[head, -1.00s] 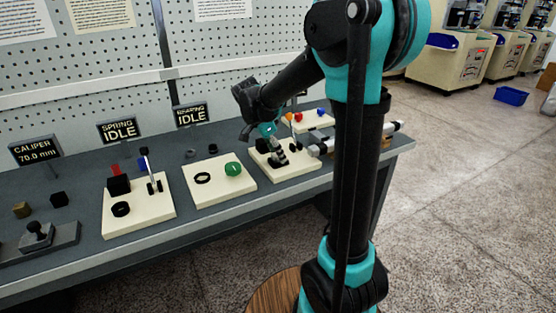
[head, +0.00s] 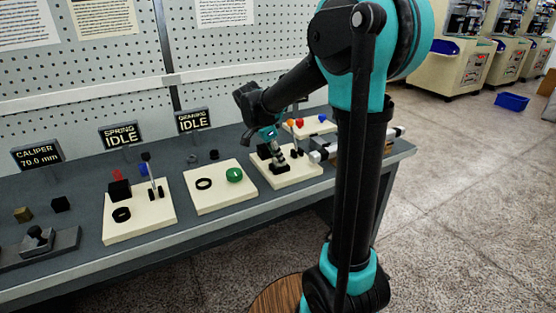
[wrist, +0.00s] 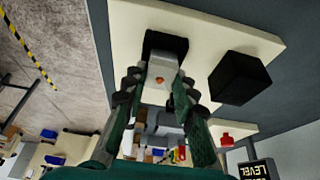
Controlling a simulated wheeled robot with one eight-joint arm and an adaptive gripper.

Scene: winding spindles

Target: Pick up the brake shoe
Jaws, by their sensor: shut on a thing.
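My gripper (wrist: 161,78) reaches down over the right-hand cream plate (head: 300,178). In the wrist view its two fingers close on a light grey block (wrist: 166,52) with a small orange-red dot. I take this block to be the brake shoe. Its far end meets a black piece (wrist: 152,40) on the plate; I cannot tell whether it is clear of it. In the head view my gripper (head: 279,158) is small and hides most of what it holds. A black block (wrist: 240,77) stands on the plate beside the fingers.
To the left are a cream plate with a green knob (head: 234,175) and black ring (head: 204,184), and a plate with an upright lever (head: 151,175). Signs (head: 193,120) stand behind.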

